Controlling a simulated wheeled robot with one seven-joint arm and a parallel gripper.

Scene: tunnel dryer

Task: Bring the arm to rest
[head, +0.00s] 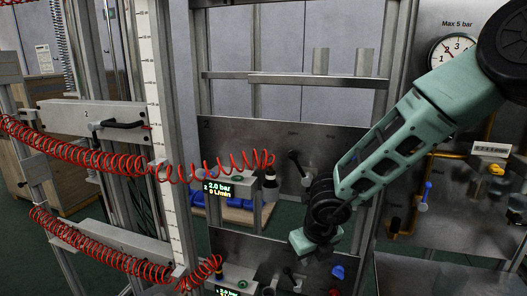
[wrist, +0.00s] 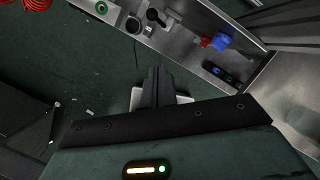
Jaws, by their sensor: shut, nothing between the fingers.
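My arm, pale green with black joints, reaches in from the upper right of the head view. My gripper (head: 303,243) hangs at its lower end, in front of the lower metal panel (head: 245,246). In the wrist view my gripper (wrist: 157,75) shows its dark fingers together and empty, above the green floor. Nothing is held. In the head view the fingertips are small and partly hidden by the wrist.
Red coiled hoses (head: 90,152) cross the left side. A display (head: 220,190) reads 2.0 bar. A pressure gauge (head: 452,50) sits at upper right. In the wrist view, red and blue fittings (wrist: 220,41) sit on the panel; dark green floor (wrist: 60,70) is open at left.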

